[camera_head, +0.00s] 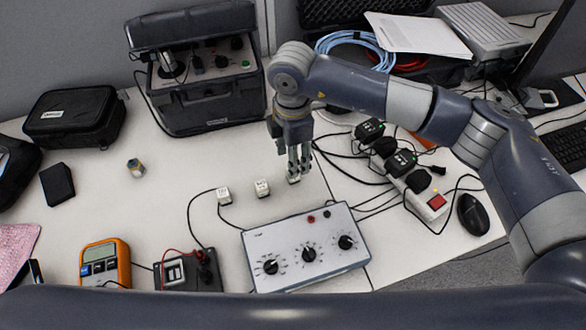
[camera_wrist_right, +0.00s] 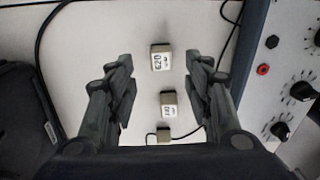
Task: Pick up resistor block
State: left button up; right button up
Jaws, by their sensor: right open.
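Three small pale blocks with dark markings are on the white table; I cannot tell from the markings which is the resistor block. One block (camera_head: 294,179) is right by the fingertips of my right gripper (camera_head: 298,164); the second block (camera_head: 262,188) is to its left, and the third block (camera_head: 224,195), with a black cable, is farther left. In the wrist view the nearest block (camera_wrist_right: 160,58) appears between the fingertips of my open, empty right gripper (camera_wrist_right: 160,75). The middle block (camera_wrist_right: 169,104) and the cabled block (camera_wrist_right: 164,136) show below it. My left gripper is out of view.
A grey box with three knobs (camera_head: 300,238) stands in front of the blocks. A large black case (camera_head: 208,98) is behind, left of my right arm. A power strip (camera_head: 430,206) with black plugs and cables is to the right. A small brass-coloured part (camera_head: 135,168) lies on the left.

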jog(key=shift+f, duration=0.8)
notch_tip(320, 180, down, 4)
jog(key=shift+s+f+p, duration=0.1)
jog(key=shift+f+p, duration=0.1)
jog(key=shift+p, duration=0.3)
jog(key=shift+f, duration=0.45)
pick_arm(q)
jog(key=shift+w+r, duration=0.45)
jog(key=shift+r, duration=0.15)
pick_arm(e)
grip_shut()
